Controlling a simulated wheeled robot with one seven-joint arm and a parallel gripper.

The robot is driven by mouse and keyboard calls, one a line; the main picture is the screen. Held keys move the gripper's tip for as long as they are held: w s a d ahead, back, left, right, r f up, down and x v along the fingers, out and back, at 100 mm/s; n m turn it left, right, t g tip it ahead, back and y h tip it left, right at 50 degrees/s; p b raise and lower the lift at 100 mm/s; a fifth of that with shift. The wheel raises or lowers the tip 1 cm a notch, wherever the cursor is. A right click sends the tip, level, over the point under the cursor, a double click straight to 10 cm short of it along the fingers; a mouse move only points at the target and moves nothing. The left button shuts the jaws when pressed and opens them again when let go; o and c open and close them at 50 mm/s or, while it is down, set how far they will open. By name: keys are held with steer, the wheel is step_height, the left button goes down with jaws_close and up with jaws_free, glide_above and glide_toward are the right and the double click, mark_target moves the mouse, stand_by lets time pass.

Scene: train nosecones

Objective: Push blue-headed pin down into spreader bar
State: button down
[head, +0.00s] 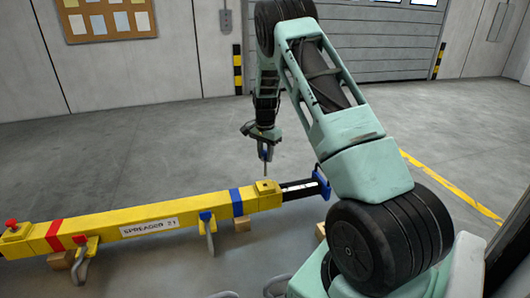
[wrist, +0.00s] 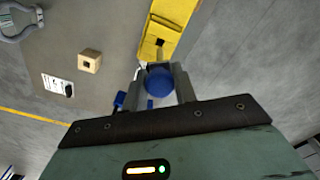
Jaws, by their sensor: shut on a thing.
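The blue-headed pin (wrist: 159,82) is between the fingers of my gripper (head: 264,151), which are shut on its blue head. The pin's thin shaft (head: 266,168) points down in the head view, upright or nearly so, above the right end of the spreader bar (head: 135,227). The yellow bar also shows in the wrist view (wrist: 180,14), with a dark square hole (wrist: 159,42) in its top, just beyond the blue head. Whether the pin's tip touches the bar or is in line with the hole, I cannot tell.
A dark inner beam (head: 298,190) with a blue end plate (head: 321,184) extends from the bar's right end. A red-headed pin (head: 11,224) stands at the bar's left end. Shackles hang below the bar, and wooden blocks (wrist: 90,61) lie on the floor. The floor behind is clear.

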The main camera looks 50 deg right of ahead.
mark_target(265, 160)
steer(key=shift+f+b, duration=1.1)
steer(key=shift+f, duration=0.9)
steer(key=shift+f+b, duration=2.25)
steer(key=shift+f, duration=1.35)
steer(key=c, duration=1)
jaws_free()
steer(key=shift+c, duration=0.2)
step_height(265, 160, up, 17)
steer(key=b, duration=0.4)
steer(key=shift+r, duration=0.2)
